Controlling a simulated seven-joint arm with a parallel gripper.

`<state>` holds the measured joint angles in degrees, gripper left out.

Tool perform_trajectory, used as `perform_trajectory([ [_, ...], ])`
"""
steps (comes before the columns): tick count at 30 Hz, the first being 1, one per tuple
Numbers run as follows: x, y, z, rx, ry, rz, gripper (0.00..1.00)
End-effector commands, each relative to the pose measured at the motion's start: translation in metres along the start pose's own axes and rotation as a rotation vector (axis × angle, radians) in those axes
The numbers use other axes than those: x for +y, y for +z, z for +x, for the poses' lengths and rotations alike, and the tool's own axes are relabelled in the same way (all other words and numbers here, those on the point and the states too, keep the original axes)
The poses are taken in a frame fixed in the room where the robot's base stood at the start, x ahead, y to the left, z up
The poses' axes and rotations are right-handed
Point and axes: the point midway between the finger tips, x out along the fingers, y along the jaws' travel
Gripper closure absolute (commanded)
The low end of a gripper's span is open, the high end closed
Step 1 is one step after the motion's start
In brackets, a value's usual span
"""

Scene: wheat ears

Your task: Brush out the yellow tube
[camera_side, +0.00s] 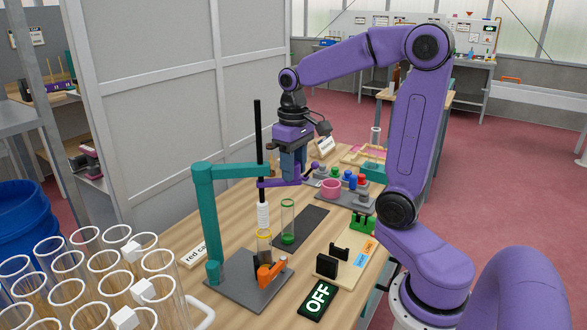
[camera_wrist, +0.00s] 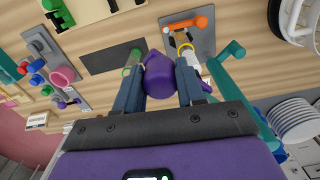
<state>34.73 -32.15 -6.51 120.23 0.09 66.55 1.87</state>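The yellow tube (camera_side: 264,247), clear with a yellow rim, stands upright on a grey base plate (camera_side: 232,282) beside an orange clamp (camera_side: 271,271). Its yellow rim also shows in the wrist view (camera_wrist: 185,47). A brush with a black rod (camera_side: 259,130) and white bristles (camera_side: 263,214) hangs upright, its bristle end at about the tube's rim; I cannot tell whether the tip is inside. A purple handle (camera_side: 270,183) joins the rod. My gripper (camera_side: 292,178) is shut on this handle, which fills the space between the fingers in the wrist view (camera_wrist: 160,78).
A teal stand (camera_side: 207,220) reaches its arm beside the rod. A green-marked tube (camera_side: 288,218) stands close right, near a dark mat (camera_side: 310,222). An OFF panel (camera_side: 318,299) and black holder (camera_side: 328,264) stand in front. A pink cup (camera_side: 331,189) is farther back.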

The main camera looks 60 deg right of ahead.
Motion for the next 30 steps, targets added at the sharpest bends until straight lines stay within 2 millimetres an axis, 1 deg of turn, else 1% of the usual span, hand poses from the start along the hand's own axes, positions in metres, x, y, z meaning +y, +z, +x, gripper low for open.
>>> perform_trajectory([
  [1, 0.002, -0.001, -0.004, 0.01, 0.003, 0.003, 0.47],
  [2, 0.002, -0.001, -0.003, 0.01, 0.003, 0.003, 0.37],
  [10, 0.001, -0.001, -0.002, 0.007, 0.002, 0.003, 0.37],
  [14, 0.001, -0.001, -0.007, 0.008, 0.002, 0.002, 0.37],
  [17, 0.001, -0.002, -0.018, 0.01, 0.001, 0.002, 0.37],
  [20, 0.001, -0.002, -0.037, 0.013, 0.001, 0.002, 0.37],
  [24, 0.001, -0.001, -0.066, 0.013, 0.002, 0.003, 0.37],
  [30, 0.001, -0.001, -0.103, 0.011, 0.002, 0.003, 0.37],
])
